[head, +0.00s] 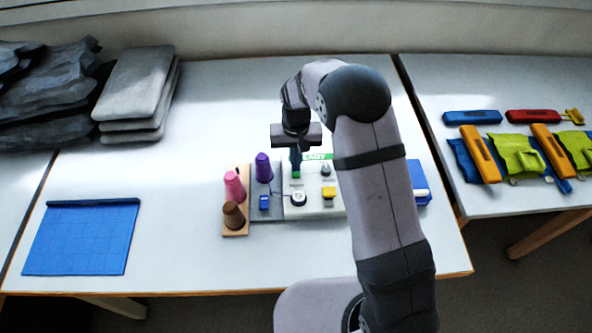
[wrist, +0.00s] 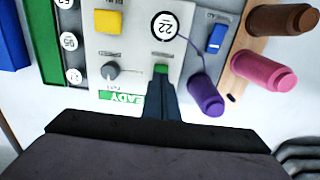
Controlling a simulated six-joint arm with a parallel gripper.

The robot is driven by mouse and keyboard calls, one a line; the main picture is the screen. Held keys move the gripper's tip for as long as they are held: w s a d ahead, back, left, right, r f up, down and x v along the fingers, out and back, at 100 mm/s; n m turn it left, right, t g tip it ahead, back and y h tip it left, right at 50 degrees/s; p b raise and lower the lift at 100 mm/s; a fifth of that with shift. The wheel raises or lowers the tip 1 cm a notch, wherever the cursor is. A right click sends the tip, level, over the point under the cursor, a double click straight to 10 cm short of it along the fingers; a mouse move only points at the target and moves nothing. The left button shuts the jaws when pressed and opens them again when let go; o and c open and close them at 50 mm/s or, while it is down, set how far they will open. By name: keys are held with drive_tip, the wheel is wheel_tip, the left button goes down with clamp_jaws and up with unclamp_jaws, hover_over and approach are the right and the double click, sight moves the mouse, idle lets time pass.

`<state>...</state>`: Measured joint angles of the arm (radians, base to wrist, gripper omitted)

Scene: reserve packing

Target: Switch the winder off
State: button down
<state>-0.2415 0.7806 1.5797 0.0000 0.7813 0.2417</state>
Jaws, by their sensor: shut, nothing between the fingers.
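The winder appears to be the pale console (head: 312,210) in the middle of the table, also in the wrist view (wrist: 135,45). It has a yellow button (wrist: 108,22), a grey knob (wrist: 111,70), a round "22" disc (wrist: 165,25) and a green sign (wrist: 122,97) partly reading "READY". On the grey plate beside it are a blue switch (wrist: 216,38) and a purple cone (wrist: 205,95). My gripper (wrist: 161,82) is shut and empty, its tips over or at a green part (wrist: 161,68) of the console. I cannot tell if they touch.
Brown (head: 233,215) and pink (head: 234,186) cones stand on a wooden strip at the left. A blue mat (head: 82,237) and stacked grey slabs (head: 138,85) lie further left. A blue box (head: 418,183) is right of my arm. The right table (head: 490,195) holds several coloured tools.

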drive_tip(key=shift+f+b, duration=0.7)
drive_tip(key=shift+f, duration=0.4)
idle(0.6)
drive_tip(key=shift+r, duration=0.1)
drive_tip(key=shift+r+p, duration=2.75)
drive_tip(key=shift+r, duration=0.65)
